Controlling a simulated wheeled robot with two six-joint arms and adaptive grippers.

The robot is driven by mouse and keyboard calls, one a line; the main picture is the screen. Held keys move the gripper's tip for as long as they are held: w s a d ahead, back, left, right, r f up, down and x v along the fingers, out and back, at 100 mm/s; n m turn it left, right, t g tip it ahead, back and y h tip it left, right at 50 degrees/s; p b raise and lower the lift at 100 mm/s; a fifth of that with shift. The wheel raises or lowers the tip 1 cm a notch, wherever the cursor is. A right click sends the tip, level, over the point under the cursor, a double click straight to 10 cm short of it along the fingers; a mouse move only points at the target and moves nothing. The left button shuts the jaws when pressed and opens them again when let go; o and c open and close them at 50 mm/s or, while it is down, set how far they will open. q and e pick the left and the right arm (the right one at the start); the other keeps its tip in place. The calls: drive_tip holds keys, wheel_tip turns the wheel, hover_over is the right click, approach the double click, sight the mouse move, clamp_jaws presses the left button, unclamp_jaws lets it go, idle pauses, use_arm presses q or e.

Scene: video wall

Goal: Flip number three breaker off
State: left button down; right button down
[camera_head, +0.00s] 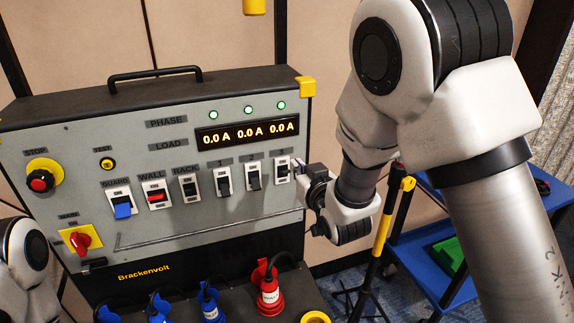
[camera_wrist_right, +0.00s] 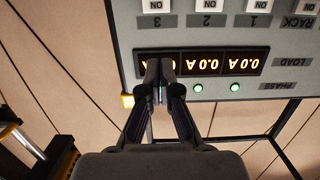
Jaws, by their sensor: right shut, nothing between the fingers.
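The number three breaker (camera_head: 282,170) is the rightmost switch in the row on the grey panel. It has a white body and a dark lever; I cannot tell the lever's position surely. In the right wrist view its white ON end (camera_wrist_right: 156,6) shows at the top edge, and the rest is out of frame. My right gripper (camera_head: 297,169) is just right of this breaker in the head view. Contact cannot be told. My left gripper is not in view.
Breakers two (camera_head: 253,176) and one (camera_head: 223,180) stand close to the left. The amp display (camera_head: 247,131) reads 0.0 A throughout, with green lamps above. A thin rail (camera_head: 190,235) runs below the switches. Plugs, including a red one (camera_head: 268,292), fill the lower ledge.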

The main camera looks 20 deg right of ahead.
sight(283, 162)
drive_tip(key=w+p, duration=0.1)
drive_tip(key=w, duration=0.2)
drive_tip(key=w+f+p, duration=0.1)
drive_tip(key=w+p, duration=0.1)
drive_tip(key=w, duration=0.1)
drive_tip(key=w+p, duration=0.1)
drive_tip(key=w, duration=0.3)
drive_tip(key=shift+w+f, duration=0.1)
drive_tip(key=shift+f, duration=0.15)
drive_tip(key=f, duration=0.1)
drive_tip(key=s+f+p, duration=0.1)
drive_tip(key=shift+s+d+f+p, duration=0.1)
drive_tip(key=shift+s+f+p, duration=0.05)
drive_tip(key=shift+f+p, duration=0.2)
drive_tip(key=shift+s+f, duration=0.4)
drive_tip(key=shift+f, duration=0.2)
